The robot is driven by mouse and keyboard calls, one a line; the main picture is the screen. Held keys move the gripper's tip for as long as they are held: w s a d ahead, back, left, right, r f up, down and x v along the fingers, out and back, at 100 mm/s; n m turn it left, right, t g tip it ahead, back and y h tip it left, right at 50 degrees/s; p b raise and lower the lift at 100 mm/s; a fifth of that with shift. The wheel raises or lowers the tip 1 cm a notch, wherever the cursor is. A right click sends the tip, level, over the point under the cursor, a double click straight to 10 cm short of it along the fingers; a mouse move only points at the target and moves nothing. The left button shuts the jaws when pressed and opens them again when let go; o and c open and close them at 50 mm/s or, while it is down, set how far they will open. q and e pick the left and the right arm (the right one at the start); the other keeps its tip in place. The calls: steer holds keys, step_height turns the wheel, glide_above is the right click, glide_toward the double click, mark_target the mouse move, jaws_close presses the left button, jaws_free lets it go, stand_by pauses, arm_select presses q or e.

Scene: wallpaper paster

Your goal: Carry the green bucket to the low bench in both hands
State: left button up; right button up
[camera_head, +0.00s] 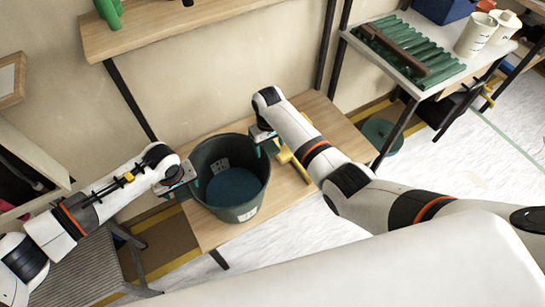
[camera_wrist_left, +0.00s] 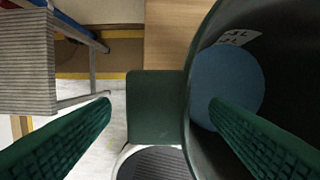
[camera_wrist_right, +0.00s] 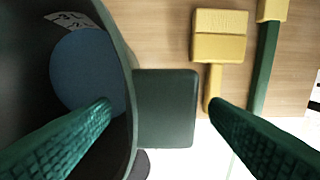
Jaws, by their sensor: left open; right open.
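The dark green bucket (camera_head: 222,212) stands upright on a wooden bench (camera_head: 285,190), with a blue surface inside and white labels. My left gripper (camera_head: 186,180) is at its left rim, open, with one finger over the bucket's inside and one outside. In the left wrist view a flat green side tab (camera_wrist_left: 155,110) lies between the fingers. My right gripper (camera_head: 264,139) is open at the right rim. In the right wrist view another tab (camera_wrist_right: 166,110) lies between its fingers, one finger over the inside. A low grey ribbed bench (camera_head: 70,268) stands at lower left.
A yellow-headed tool (camera_wrist_right: 220,38) lies on the wooden bench right of the bucket. A wooden shelf (camera_head: 150,25) is on the wall above. Open floor lies at right.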

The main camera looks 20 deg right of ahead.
steer(key=shift+r, duration=0.15)
arm_select(q)
step_height(320, 180, up, 11)
steer(key=s, duration=0.1)
steer(key=shift+s+d, duration=0.15)
steer(key=shift+s, duration=0.1)
arm_select(e)
step_height(320, 180, up, 12)
arm_select(q)
steer(key=shift+f, duration=0.15)
